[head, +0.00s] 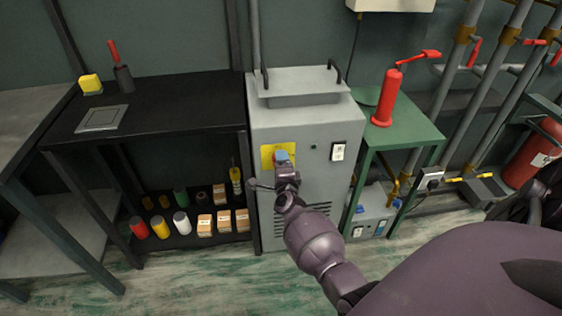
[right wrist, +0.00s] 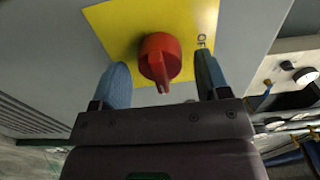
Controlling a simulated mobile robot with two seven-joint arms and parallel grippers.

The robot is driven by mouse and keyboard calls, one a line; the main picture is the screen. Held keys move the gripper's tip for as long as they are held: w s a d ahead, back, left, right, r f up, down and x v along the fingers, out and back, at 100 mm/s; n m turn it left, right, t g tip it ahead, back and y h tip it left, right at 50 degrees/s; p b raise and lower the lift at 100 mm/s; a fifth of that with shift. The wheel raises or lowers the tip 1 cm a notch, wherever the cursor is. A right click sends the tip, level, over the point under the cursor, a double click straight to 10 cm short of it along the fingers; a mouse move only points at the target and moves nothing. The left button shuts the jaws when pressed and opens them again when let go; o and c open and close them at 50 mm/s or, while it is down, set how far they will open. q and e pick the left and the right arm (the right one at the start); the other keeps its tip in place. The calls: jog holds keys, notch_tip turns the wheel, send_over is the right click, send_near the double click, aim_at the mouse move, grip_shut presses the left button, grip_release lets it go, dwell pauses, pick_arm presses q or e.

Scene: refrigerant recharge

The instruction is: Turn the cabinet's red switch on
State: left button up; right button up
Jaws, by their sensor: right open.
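The grey cabinet (head: 300,130) stands against the wall in the middle of the head view. Its yellow plate (head: 268,152) carries the red switch, which my right gripper mostly hides there. In the right wrist view the red switch (right wrist: 160,58) is a round knob with a raised grip, on the yellow plate (right wrist: 120,20). My right gripper (right wrist: 163,82) is open, with one blue fingertip on each side of the knob. Gaps show between the fingertips and the knob. In the head view my right gripper (head: 282,157) is at the plate. My left gripper is not in view.
A black shelf bench (head: 180,90) with bottles and boxes stands left of the cabinet. A green table (head: 415,125) with a red hand pump (head: 386,98) stands right of it. Pipes and a red cylinder are further right. The floor in front is clear.

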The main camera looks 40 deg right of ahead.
jog(key=p+v, duration=0.1)
jog(key=v, duration=0.9)
jog(key=shift+s+p, duration=0.2)
jog(key=shift+p, duration=0.2)
